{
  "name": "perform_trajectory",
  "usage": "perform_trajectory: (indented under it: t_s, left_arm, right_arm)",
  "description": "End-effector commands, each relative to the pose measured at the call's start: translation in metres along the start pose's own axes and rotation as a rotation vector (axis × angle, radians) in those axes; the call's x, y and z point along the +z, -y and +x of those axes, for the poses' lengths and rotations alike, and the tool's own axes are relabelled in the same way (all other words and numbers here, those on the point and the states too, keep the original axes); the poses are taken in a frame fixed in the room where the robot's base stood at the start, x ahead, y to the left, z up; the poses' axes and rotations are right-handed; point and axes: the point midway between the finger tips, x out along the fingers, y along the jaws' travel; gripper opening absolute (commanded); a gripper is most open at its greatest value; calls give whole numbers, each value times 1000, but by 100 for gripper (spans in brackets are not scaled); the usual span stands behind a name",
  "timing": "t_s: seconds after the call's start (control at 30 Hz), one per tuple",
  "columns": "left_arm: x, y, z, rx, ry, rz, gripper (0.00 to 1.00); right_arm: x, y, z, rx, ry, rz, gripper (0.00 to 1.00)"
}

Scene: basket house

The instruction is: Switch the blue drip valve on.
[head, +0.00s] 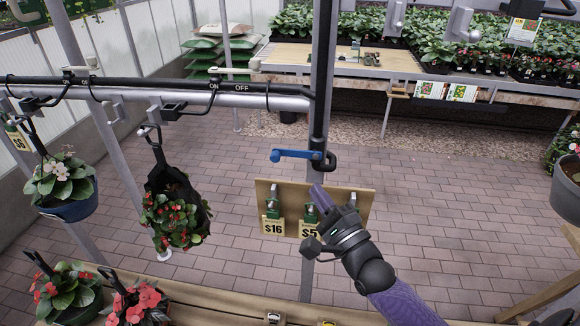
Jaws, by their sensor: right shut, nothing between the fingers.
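The blue drip valve handle (294,154) sticks out to the left from a dark fitting on the grey upright post, in the middle of the head view. It lies nearly level. The words ON and OFF are printed on the black pipe (190,84) above, with ON to the left. My right gripper (317,192) comes in from the lower right, shut and empty. Its tip is a little below the valve fitting, in front of the price board, and appears apart from the handle. My left gripper is not in view.
A wooden board (357,198) with price tags hangs behind my right gripper. A hanging basket with red flowers (172,205) and a blue pot (68,208) hang at left. A wooden shelf (225,306) runs along the front. Brick floor lies clear behind.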

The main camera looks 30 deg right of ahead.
Motion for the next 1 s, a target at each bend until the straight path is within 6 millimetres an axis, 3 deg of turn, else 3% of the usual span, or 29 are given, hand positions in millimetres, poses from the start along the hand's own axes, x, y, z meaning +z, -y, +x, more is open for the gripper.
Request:
perform_trajectory:
  t_s: [0.2,0.33,1.0]
  left_arm:
    - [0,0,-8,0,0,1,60]
    - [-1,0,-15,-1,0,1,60]
    - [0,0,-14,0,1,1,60]
  right_arm:
    - [5,2,46,-2,0,3,0]
    - [20,2,59,-2,0,4,0]
    - [29,-1,68,-13,0,15,0]
